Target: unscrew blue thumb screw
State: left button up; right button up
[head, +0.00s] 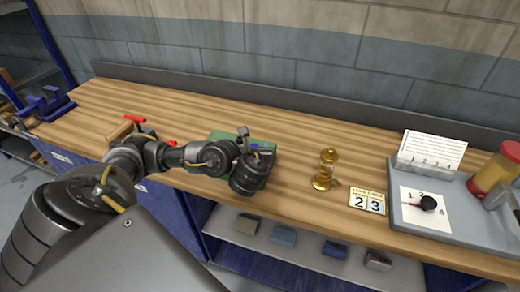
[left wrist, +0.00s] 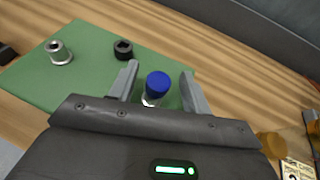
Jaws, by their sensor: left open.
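The blue thumb screw (left wrist: 157,83) shows in the left wrist view as a round blue head on a pale, shiny stem. It stands upright at the right part of the green plate (left wrist: 85,75). My left gripper (left wrist: 160,82) is open, with one finger on each side of the blue head and a gap visible on both sides. In the head view my left gripper (head: 255,150) hangs over the green plate (head: 222,137) and hides much of it. A little blue shows beside the gripper there. My right gripper is not in view.
A silver collar (left wrist: 58,52) and a black knob (left wrist: 123,49) are on the plate. A brass hourglass-shaped object (head: 325,168), a 23 number card (head: 367,202) and a grey tray (head: 470,228) stand to the right. A dark back rail (head: 300,107) edges the wooden table.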

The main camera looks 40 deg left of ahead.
pick_arm(q)
jog(key=shift+w+f, duration=0.1)
jog(key=shift+w, duration=0.05)
jog(key=shift+s+r, duration=0.25)
jog(key=shift+s, duration=0.1)
jog(key=c, duration=0.4)
jog(key=shift+w+f, duration=0.1)
jog(key=c, duration=0.5)
jog(key=shift+c, duration=0.7)
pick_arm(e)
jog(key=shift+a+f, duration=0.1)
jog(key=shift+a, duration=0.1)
pick_arm(q)
grip_shut()
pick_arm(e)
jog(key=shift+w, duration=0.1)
